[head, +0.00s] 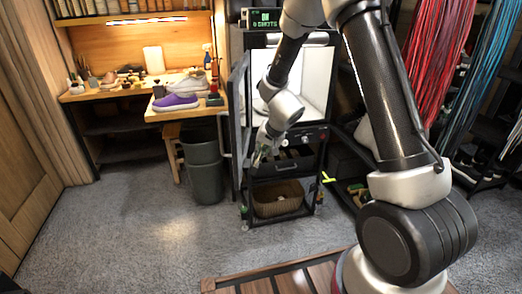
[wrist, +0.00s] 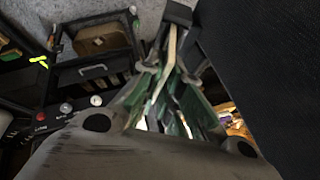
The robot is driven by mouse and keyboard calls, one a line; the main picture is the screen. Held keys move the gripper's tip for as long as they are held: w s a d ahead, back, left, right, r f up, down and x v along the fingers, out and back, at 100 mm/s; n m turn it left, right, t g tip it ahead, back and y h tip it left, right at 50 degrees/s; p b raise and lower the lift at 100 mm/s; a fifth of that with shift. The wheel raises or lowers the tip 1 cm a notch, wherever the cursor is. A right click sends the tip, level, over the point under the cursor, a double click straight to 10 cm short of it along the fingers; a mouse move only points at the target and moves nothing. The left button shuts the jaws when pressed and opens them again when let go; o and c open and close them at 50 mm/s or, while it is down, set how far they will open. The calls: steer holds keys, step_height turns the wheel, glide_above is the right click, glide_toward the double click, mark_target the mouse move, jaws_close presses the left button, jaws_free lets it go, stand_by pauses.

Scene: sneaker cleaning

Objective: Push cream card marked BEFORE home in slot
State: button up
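My gripper (head: 262,154) is at the left front of the black cart, just above its drawer level. In the wrist view, the fingers of my gripper (wrist: 171,72) reach up the picture, with green and dark parts along them. A thin cream strip (wrist: 171,45) stands between or just past the fingertips. It looks like a card seen edge-on; no lettering is readable. Its far end meets a small dark block (wrist: 178,14), which may be the slot holder. I cannot tell whether the fingers touch the strip or how deep it sits. The card is not distinguishable in the head view.
The black cart holds a white light box (head: 315,75), a drawer (head: 292,166) and a wicker basket (head: 278,198). A grey bin (head: 205,170) stands at its left. A purple sneaker (head: 176,102) is on the wooden bench. Coloured laces (head: 452,60) hang at right. Open carpet lies at left front.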

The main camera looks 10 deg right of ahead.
steer(key=o, duration=0.4)
steer(key=shift+c, duration=0.2)
steer(key=v, duration=1.2)
steer(key=s+d+r+n+g, duration=0.1)
steer(key=s+d+n+g, duration=0.2)
steer(key=s, duration=0.8)
steer(key=s+d+r+t+h, duration=0.1)
steer(key=s+d+r, duration=0.4)
steer(key=s+r, duration=0.2)
steer(key=s+d+r+n+h, duration=0.1)
steer(key=s+d+r, duration=0.4)
steer(key=s, duration=0.5)
step_height(320, 180, up, 3)
steer(key=shift+s+d+f+t+h, duration=0.2)
steer(key=shift+s+d+t+h, duration=0.1)
steer(key=shift+s+d+t, duration=0.1)
